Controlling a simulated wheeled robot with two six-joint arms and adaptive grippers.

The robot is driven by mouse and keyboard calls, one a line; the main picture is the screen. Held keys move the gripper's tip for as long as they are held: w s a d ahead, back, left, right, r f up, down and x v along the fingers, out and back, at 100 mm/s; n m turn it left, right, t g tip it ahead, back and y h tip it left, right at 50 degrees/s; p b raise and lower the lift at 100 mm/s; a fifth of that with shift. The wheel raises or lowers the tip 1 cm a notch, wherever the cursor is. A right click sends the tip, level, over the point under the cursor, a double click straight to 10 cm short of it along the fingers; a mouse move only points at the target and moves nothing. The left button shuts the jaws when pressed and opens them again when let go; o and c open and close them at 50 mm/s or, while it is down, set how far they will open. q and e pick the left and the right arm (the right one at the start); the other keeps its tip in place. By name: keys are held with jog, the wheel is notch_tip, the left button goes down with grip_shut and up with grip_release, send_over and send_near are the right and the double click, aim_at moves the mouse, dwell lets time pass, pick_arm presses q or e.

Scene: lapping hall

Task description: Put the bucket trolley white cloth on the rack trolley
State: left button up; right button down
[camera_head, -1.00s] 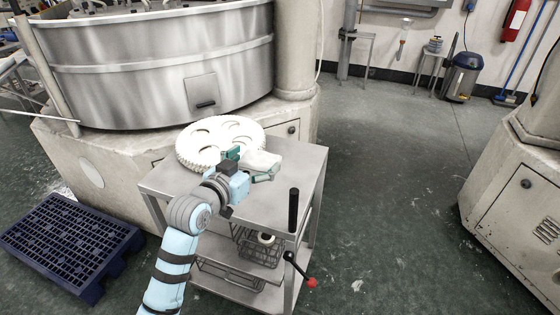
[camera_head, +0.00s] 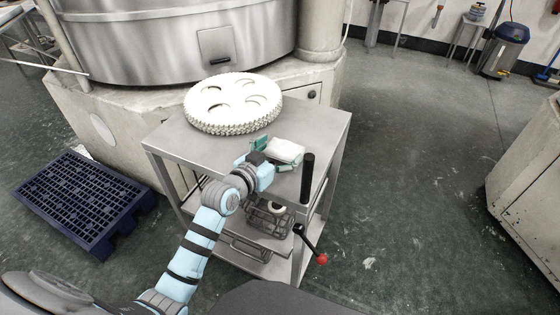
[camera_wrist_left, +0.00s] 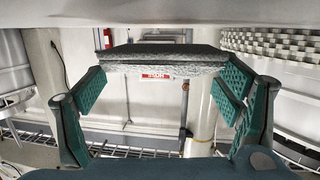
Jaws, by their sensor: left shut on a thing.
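A folded white cloth (camera_head: 284,151) shows at the tip of my left gripper (camera_head: 277,156), over the steel top of a trolley (camera_head: 315,125). My left gripper is shut on the cloth, with a green finger on each side. In the left wrist view the cloth (camera_wrist_left: 160,62) lies edge-on between the fingers of the left gripper (camera_wrist_left: 160,88). I cannot tell whether the cloth touches the top. Wire racks (camera_head: 268,217) stand on the trolley's lower shelf. My right gripper is not in view.
A white toothed disc (camera_head: 233,103) lies on the trolley top behind the cloth. A black upright handle (camera_head: 307,178) and a red-knobbed lever (camera_head: 321,259) stand at its right. A blue pallet (camera_head: 82,195) is on the floor at left. Floor right of the trolley is clear.

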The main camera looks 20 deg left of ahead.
pick_arm(q)
notch_tip(320, 180, down, 2)
jog(key=shift+s, duration=0.1)
jog(key=o, duration=0.7)
jog(key=shift+f, duration=0.1)
jog(key=shift+c, duration=0.2)
jog(key=o, duration=0.3)
jog(key=shift+o, duration=0.2)
